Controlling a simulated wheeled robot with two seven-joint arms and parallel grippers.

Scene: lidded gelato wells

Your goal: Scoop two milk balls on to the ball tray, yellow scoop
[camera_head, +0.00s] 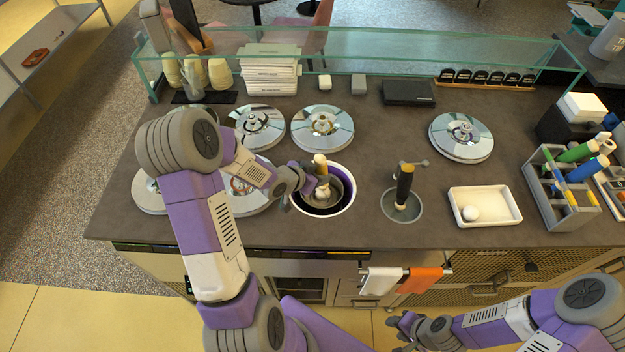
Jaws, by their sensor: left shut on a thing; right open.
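My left gripper (314,183) is shut on the yellow scoop (320,162), holding it upright by its handle over an uncovered well (348,203). The scoop's lower end is down inside the well, with something pale at it; I cannot tell whether that is a ball in the bowl. The white ball tray (500,203) lies on the counter to the right, with one white ball (471,213) in its left part. My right gripper (396,324) is open and empty, low in front of the counter and below the hanging towels.
Several shiny lidded wells (461,136) surround the open one. A round sink (402,208) with a dark upright handle stands between well and tray. A grey caddy (560,200) with green and blue scoops is right of the tray. A glass screen (400,50) runs along the back.

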